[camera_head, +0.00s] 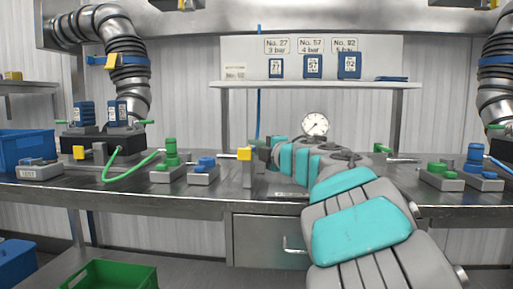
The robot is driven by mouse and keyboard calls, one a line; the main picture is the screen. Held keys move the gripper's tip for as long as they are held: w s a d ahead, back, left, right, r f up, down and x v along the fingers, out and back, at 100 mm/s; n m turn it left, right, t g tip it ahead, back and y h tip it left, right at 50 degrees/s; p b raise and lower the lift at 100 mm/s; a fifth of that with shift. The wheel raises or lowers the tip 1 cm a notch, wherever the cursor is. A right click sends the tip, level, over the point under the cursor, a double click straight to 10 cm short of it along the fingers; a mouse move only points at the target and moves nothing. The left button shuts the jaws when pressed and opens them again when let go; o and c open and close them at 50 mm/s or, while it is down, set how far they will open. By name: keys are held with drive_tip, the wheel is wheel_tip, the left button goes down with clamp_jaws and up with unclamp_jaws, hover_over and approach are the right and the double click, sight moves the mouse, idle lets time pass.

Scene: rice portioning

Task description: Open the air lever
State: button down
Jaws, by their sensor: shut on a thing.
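A yellow lever handle (244,153) sits at the top of a narrow grey post on the steel bench, just left of the middle. I take it to be the air lever. My gripper (256,151) reaches in from the right and is shut at the yellow handle. Its fingers are small and dark here, and my teal-and-grey arm hides part of them. A round white pressure gauge (315,124) stands behind my arm; its reading is too small to tell.
Green-topped (170,153) and blue-topped (204,165) fittings stand on the bench to the left, near a green hose (131,172). More fittings stand at the right (440,171). A shelf (320,85) with blue packs is above. A green crate (117,277) is low at left.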

drive_tip(key=c, duration=0.9)
unclamp_jaws()
drive_tip(key=shift+v, duration=3.9)
